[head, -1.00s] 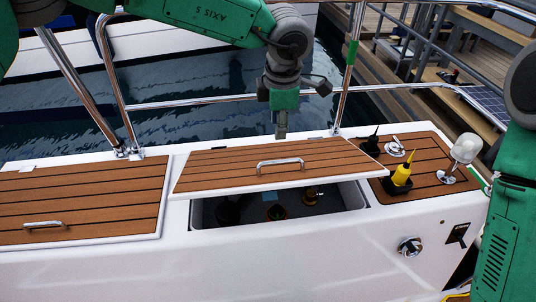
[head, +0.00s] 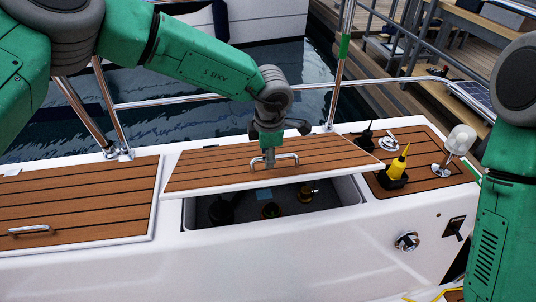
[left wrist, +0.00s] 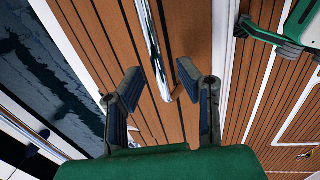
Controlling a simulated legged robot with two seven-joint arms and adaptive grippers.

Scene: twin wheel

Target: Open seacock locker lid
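The seacock locker lid (head: 225,172), brown slatted teak with a white edge, is partly open in the head view. Its front edge is raised above the dark locker opening (head: 330,193). A chrome handle (head: 287,158) stands on the lid near its front. My left gripper (head: 269,160) is at the handle, pointing down. In the left wrist view its two fingers (left wrist: 169,95) are apart, with shiny metal between them; whether they touch it is unclear. My right gripper is outside the head view. A green and dark gripper, apparently my right one (left wrist: 268,35), shows partly in the left wrist view.
Several dark and brass fittings (head: 304,194) sit inside the locker. A yellow-and-black device (head: 398,166) and a white-domed lamp (head: 459,142) stand right of the lid. A second teak lid (head: 75,205) lies left. Chrome rails (head: 220,96) run behind, with water beyond.

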